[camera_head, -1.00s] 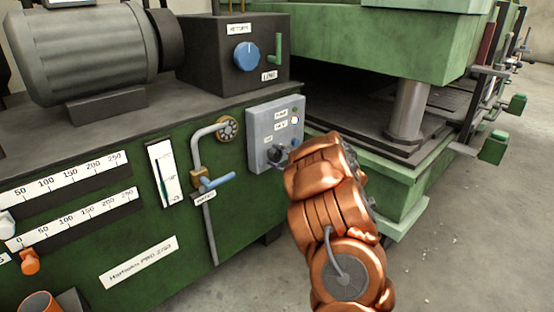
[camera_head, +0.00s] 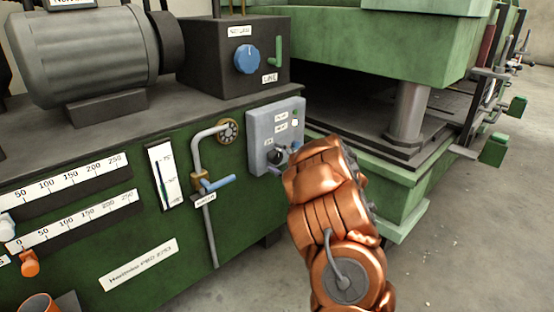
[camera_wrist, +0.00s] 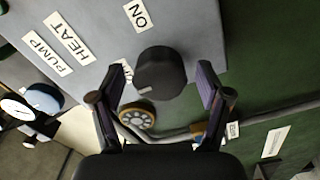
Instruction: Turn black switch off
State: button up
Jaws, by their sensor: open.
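The black switch (camera_head: 276,156) is a round knob on the grey control box (camera_head: 262,118) on the front of the green machine. In the wrist view the black switch (camera_wrist: 160,74) sits between the two open fingers of my gripper (camera_wrist: 162,84), with a gap on each side. An "ON" label (camera_wrist: 138,15) is beside the knob, and another label is partly hidden behind it. A small light mark shows on the knob's edge. In the head view my copper-coloured arm hides most of the gripper.
"HEAT" (camera_wrist: 69,37) and "PUMP" (camera_wrist: 47,56) labels are on the same panel. A bent grey pipe with a blue-handled valve (camera_head: 217,184) stands left of the box. A green press (camera_head: 385,45) stands to the right.

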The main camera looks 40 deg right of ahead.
jog(key=s, duration=1.2)
jog(key=shift+a, duration=0.1)
